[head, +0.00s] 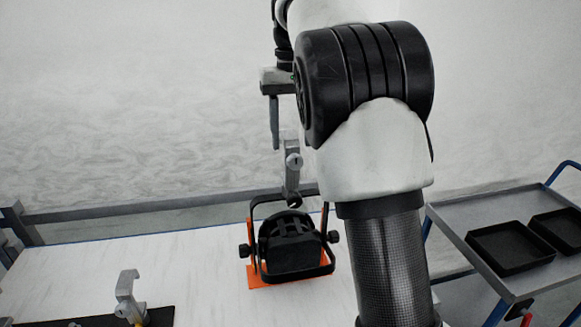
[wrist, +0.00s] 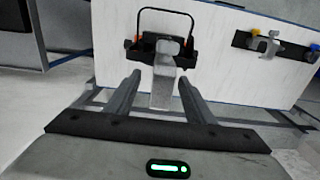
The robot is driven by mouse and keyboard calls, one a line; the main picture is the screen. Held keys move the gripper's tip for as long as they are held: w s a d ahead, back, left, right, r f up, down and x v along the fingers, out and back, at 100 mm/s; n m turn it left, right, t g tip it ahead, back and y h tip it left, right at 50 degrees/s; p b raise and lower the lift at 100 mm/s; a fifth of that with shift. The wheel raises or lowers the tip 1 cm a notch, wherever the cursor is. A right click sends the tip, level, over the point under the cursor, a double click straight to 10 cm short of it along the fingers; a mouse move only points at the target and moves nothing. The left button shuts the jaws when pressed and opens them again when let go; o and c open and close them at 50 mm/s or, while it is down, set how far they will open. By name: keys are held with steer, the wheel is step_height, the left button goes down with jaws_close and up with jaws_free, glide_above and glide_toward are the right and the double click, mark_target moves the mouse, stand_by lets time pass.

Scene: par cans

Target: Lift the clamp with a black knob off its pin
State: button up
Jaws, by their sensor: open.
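A grey hook-shaped clamp (head: 292,168) stands upright above the black par can (head: 290,247) in the head view. In the wrist view this clamp (wrist: 164,88) rises between my two fingers, with gaps on both sides. My gripper (wrist: 160,82) is open; in the head view one finger of my gripper (head: 275,125) shows just above and left of the clamp. A dark part shows near the clamp's lower end, but I cannot tell if it is a black knob. A second grey clamp (head: 127,292) stands on a black strip at the left; it also shows in the wrist view (wrist: 266,46).
The par can sits on an orange plate (head: 259,276) on the white table (head: 200,262). A grey rail (head: 150,208) runs behind it. A trolley (head: 468,225) with black trays stands at the right. The table between the par can and the strip is clear.

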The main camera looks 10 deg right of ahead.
mark_target(291, 158)
steer(key=shift+s+a+f+b, duration=0.1)
steer(key=shift+a+f+b, duration=0.1)
steer(key=shift+f, duration=1.3)
steer(key=shift+s+a+f+b, duration=0.1)
steer(key=shift+f+b, duration=0.05)
steer(key=shift+f, duration=1.35)
jaws_close()
